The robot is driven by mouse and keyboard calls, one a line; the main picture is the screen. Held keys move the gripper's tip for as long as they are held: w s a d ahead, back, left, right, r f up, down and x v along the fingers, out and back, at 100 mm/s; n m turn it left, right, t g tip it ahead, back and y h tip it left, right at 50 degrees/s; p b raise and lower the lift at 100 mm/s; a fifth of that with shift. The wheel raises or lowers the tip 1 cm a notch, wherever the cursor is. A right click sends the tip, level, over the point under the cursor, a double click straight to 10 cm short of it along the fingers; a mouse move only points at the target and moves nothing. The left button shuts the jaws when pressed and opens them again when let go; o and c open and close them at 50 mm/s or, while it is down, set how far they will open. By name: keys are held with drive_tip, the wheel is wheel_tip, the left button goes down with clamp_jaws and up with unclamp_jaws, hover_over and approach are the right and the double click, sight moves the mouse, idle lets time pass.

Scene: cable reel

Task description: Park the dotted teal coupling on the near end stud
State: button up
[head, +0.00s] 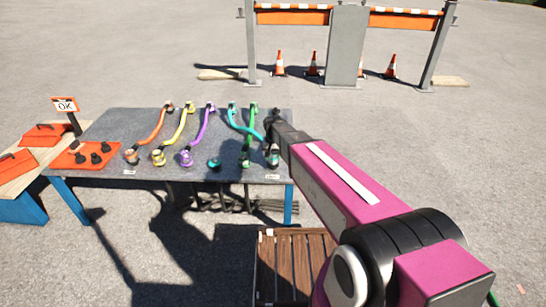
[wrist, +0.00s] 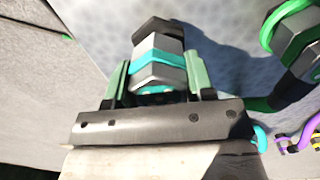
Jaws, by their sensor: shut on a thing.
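My gripper (head: 272,155) is at the right end of the grey table (head: 200,122). In the wrist view its two pale green fingers (wrist: 157,70) are shut on a metal hexagonal coupling (wrist: 158,76) with a teal band and a dark end. The teal hose (head: 240,125) runs from the table's back toward my gripper. A small dark teal-ringed piece (head: 215,163) sits at the near edge, left of the green coupling (head: 245,160). I cannot tell whether the held coupling touches a stud.
The green coupling also stands close beside my gripper in the wrist view (wrist: 292,35). Purple (head: 198,132), yellow (head: 174,136) and orange (head: 150,133) hoses lie to the left. An orange board (head: 70,160) with black knobs is at the left end. A wooden pallet (head: 290,260) lies in front.

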drive_tip(key=shift+f, duration=0.45)
drive_tip(key=o, duration=1.1)
drive_tip(key=shift+r, duration=0.1)
wheel_tip(320, 180, up, 11)
drive_tip(key=shift+f, duration=0.15)
